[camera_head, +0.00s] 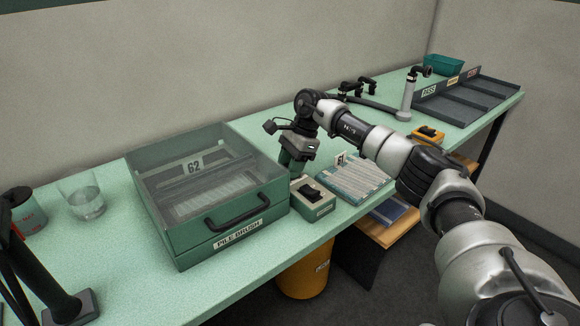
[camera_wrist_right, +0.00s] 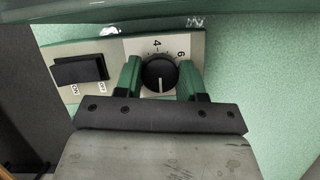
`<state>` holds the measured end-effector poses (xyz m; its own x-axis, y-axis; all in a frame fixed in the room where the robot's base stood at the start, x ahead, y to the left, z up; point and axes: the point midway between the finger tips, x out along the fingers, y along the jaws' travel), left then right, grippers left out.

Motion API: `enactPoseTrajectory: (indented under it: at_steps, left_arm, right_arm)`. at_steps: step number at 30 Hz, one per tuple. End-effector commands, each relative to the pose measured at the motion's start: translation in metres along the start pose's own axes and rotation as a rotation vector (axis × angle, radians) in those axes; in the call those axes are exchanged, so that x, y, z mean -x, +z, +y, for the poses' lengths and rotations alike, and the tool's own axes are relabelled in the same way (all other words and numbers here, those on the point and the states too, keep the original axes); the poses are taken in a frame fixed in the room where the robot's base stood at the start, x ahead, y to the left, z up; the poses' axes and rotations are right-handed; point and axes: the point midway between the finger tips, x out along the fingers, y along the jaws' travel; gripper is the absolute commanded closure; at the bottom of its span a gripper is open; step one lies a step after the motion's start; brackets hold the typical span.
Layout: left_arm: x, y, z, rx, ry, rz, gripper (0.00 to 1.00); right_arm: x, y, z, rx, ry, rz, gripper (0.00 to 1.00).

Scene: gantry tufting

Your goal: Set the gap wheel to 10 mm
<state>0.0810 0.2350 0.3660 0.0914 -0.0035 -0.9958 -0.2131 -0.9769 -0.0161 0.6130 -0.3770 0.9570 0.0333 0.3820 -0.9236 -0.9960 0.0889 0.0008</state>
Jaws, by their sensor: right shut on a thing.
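The gap wheel (camera_wrist_right: 159,75) is a round black knob on a pale panel in the right wrist view. The numbers 4 and 6 show around its upper edge. A white line on the knob points down in that picture; the scale there is hidden. My right gripper (camera_wrist_right: 162,78) is shut on the wheel, one green finger on each side. In the head view my right gripper (camera_head: 293,165) reaches down behind the small box (camera_head: 318,206) with the black switch, next to the pile brush unit (camera_head: 235,225). The wheel is hidden there. My left gripper is not in view.
A black rocker switch (camera_wrist_right: 79,70) marked ON and OFF sits left of the wheel. A striped sample (camera_head: 355,180) lies right of the box. A divided tray (camera_head: 465,103) stands farther back.

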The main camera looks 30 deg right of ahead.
Motion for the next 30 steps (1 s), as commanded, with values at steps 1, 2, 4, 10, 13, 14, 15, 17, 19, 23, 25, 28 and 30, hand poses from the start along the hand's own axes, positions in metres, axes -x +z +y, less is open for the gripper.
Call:
enactPoseTrajectory:
  at_steps: [1,2,4,10,13,14,15,17,19,23,25,28,30]
  left_arm:
    - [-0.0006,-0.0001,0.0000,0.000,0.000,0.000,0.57]
    - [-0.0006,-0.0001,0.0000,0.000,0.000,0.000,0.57]
    - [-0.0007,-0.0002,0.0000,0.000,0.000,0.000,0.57]
    - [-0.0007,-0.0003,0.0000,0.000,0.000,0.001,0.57]
    - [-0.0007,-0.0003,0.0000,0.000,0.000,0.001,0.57]
    - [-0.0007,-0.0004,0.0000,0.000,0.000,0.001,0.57]
    - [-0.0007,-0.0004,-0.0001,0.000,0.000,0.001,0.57]
    - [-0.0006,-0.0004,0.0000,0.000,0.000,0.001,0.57]
    - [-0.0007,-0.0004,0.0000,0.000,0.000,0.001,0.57]
    - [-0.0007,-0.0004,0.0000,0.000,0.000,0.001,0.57]
    - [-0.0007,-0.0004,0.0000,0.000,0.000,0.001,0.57]
    - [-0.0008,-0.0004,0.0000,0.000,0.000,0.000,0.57]
    - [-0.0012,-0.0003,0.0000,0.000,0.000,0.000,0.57]
  right_arm:
    - [0.0008,-0.0002,-0.0005,0.006,0.000,0.001,0.84]
    - [0.0009,-0.0002,-0.0005,0.010,0.001,0.001,0.84]
    - [0.0010,-0.0002,-0.0006,0.015,0.003,0.001,0.84]
    - [0.0013,-0.0001,-0.0006,0.018,0.004,0.001,0.84]
    - [0.0014,-0.0002,-0.0006,0.017,0.004,0.002,0.84]
    - [0.0014,-0.0002,-0.0006,0.017,0.003,0.002,0.84]
    - [0.0014,-0.0002,-0.0006,0.017,0.003,0.002,0.84]
    - [0.0014,-0.0002,-0.0006,0.017,0.003,0.002,0.53]
    - [0.0012,-0.0002,-0.0006,0.017,0.004,0.002,0.42]
    - [0.0008,-0.0002,-0.0004,0.017,0.005,0.001,0.35]
    - [0.0006,-0.0002,-0.0003,0.017,0.005,0.001,0.35]
    - [0.0008,-0.0001,-0.0003,0.017,0.005,0.001,0.35]
    - [0.0036,-0.0001,-0.0006,0.017,0.004,0.001,0.35]
